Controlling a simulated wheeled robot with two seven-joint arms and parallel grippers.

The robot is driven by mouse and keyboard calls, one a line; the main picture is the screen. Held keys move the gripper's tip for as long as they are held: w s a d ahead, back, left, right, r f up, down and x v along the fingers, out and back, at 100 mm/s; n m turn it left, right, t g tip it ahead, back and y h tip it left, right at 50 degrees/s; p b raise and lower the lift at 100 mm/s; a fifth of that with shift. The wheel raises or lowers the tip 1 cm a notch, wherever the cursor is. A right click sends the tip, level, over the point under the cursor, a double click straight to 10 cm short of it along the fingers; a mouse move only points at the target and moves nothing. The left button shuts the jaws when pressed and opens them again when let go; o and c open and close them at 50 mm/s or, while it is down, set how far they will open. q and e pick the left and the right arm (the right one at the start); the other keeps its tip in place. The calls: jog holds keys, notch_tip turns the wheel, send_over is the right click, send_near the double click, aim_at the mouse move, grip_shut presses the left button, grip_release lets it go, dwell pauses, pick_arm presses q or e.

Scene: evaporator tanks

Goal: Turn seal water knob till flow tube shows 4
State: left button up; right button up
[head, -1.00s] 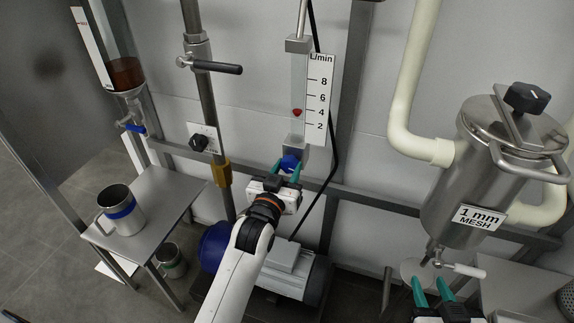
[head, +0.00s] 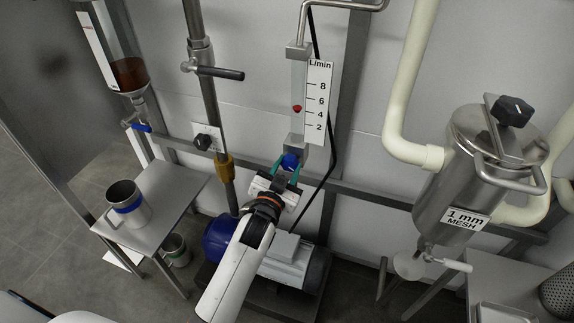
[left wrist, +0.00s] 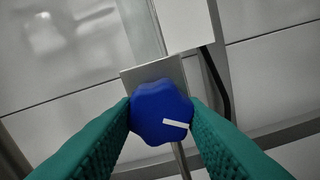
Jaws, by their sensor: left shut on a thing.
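The blue seal water knob (head: 290,161) is below the flow tube (head: 298,85). My left gripper (head: 286,172) is shut on it, a green finger on each side. In the left wrist view the knob (left wrist: 160,112) sits between the fingertips, its white mark pointing right and slightly down. The red float (head: 297,108) in the tube is near the 4 mark, seemingly a little above it, on the white L/min scale (head: 319,100). The exact reading is hard to tell at this size. My right gripper is out of view.
A black knob (head: 203,142) and a black-handled valve (head: 220,72) are on the left. A steel mesh strainer (head: 450,185) with cream pipes stands at right. A pump motor (head: 290,262) is below my left arm. A small table (head: 160,215) holds a metal mug (head: 126,200).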

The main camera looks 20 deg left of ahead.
pick_arm(q)
jog(key=o, duration=1)
jog(key=shift+s, duration=0.1)
jog(key=s+p, duration=0.2)
jog(key=s, duration=0.9)
jog(key=shift+s+a, duration=0.2)
jog(key=shift+s, duration=0.2)
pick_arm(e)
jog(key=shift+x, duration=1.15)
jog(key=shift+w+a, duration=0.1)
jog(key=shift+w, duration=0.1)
